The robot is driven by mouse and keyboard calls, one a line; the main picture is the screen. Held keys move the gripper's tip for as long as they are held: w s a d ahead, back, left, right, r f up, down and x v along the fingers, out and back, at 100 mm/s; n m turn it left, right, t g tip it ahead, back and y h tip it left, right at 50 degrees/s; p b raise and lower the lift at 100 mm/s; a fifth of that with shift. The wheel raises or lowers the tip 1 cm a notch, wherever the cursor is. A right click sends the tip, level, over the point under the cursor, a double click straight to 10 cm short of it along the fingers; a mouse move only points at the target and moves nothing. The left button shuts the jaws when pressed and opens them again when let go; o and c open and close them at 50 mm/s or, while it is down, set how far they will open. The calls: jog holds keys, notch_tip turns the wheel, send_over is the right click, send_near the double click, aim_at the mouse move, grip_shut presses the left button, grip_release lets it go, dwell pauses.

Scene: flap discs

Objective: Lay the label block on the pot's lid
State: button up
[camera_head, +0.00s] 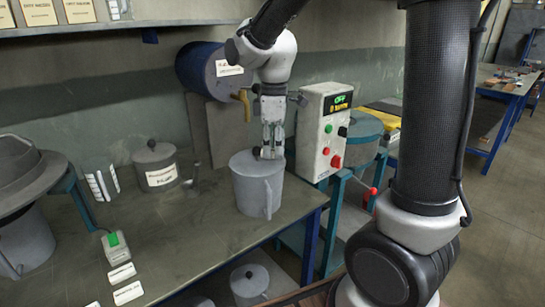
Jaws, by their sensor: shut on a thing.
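A grey pot (258,192) with a handle at its front right stands near the right edge of the workbench. Its flat grey lid (243,161) is on, with a dark knob (256,152). My gripper (272,153) points down over the right part of the lid, just right of the knob, its fingertips low at the lid. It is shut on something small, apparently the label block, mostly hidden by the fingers. I cannot tell whether that thing touches the lid.
Loose white labels (121,277) lie at the bench front by a green-topped device (115,247). Another lidded pot (155,166) stands at the back left. A control box (323,130) stands close right of my gripper. A blue drum (208,70) is behind.

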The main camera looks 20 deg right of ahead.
jog(key=shift+f, duration=1.5)
jog(key=shift+f, duration=0.15)
jog(key=o, duration=0.9)
jog(key=shift+c, duration=0.2)
